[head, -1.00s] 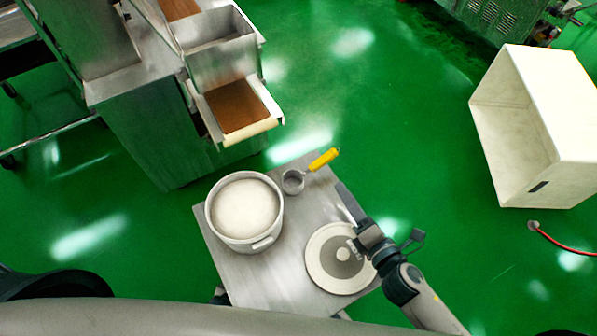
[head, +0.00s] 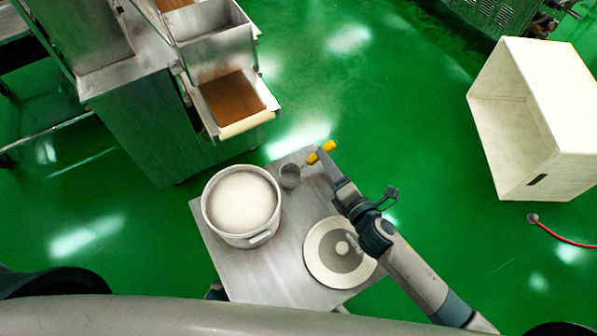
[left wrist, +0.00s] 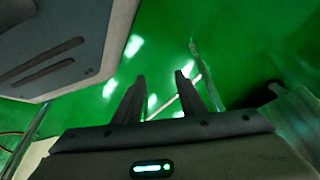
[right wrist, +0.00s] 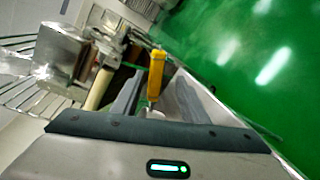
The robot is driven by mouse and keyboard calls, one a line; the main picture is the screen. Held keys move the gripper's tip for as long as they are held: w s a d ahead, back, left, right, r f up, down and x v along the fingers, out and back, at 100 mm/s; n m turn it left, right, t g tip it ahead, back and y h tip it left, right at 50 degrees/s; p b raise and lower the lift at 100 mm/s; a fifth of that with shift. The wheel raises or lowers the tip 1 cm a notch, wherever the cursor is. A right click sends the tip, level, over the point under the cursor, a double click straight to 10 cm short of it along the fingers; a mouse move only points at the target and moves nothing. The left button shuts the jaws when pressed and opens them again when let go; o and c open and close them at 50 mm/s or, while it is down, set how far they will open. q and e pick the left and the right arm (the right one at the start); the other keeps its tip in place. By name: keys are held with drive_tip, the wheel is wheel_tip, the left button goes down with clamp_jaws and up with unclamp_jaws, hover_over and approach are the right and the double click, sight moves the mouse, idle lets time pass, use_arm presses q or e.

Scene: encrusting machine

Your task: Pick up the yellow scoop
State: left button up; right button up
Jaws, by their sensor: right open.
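The yellow scoop (head: 290,176) has a round metal cup and a yellow handle, and lies at the far edge of the small metal table (head: 250,278). My right gripper (head: 321,154) is at the handle, covering part of it. In the right wrist view, the yellow handle (right wrist: 156,74) stands between the two spread fingers of my right gripper (right wrist: 158,98); I cannot tell whether either finger touches it.
A pot of white dough (head: 242,203) stands left of the scoop. A round lid (head: 318,268) lies at the table's front right, under my right arm. The steel machine (head: 150,110) with its brown tray stands behind left. A white bin (head: 555,110) stands right on open green floor.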

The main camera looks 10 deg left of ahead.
drive_tip(key=shift+x, duration=1.2)
use_arm(q)
drive_tip(key=shift+s+a+f+g, duration=0.2)
drive_tip(key=shift+s+a+g, duration=0.1)
drive_tip(key=shift+s, duration=0.1)
use_arm(e)
drive_tip(key=shift+w, duration=0.15)
drive_tip(key=shift+w+a+b, duration=0.1)
drive_tip(key=shift+w+b, duration=0.15)
drive_tip(key=shift+b, duration=0.05)
drive_tip(key=x, duration=0.2)
drive_tip(key=b+x, duration=0.1)
drive_tip(key=shift+w+r, duration=0.35)
drive_tip(key=shift+w, duration=0.05)
drive_tip(key=shift+w+a, duration=0.2)
drive_tip(key=shift+w, duration=0.2)
use_arm(q)
drive_tip(key=shift+s+a+f+g, duration=0.25)
drive_tip(key=shift+s+a+g, duration=0.4)
drive_tip(key=shift+s, duration=0.15)
use_arm(e)
clamp_jaws()
